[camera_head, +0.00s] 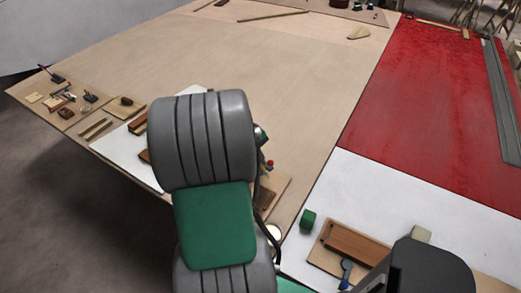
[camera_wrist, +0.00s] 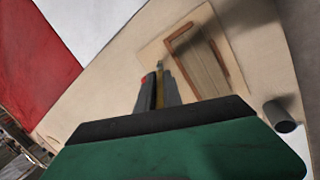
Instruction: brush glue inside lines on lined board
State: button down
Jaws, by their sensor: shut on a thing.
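My gripper (camera_wrist: 158,93) shows in the wrist view, its grey fingers shut on a thin yellow-brown thing that looks like the brush handle. Bristles cannot be made out. Ahead and to the right lies a pale board (camera_wrist: 153,50) with brown strips set on it in a frame-like shape; it seems to be the lined board, but I cannot make out lines or glue. The fingertips appear close to its near edge; contact cannot be told. In the head view my arm hides the gripper and most of this board (camera_head: 281,190).
A dark cylinder (camera_wrist: 284,117) stands right of my gripper. In the head view, a green block (camera_head: 308,220) and a board with a brown block (camera_head: 355,246) lie on the white area at right. Small tools (camera_head: 66,97) crowd the left edge. The far tabletop (camera_head: 260,55) is mostly clear.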

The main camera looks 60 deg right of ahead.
jog(key=shift+r+p, duration=0.9)
jog(key=shift+r, duration=0.6)
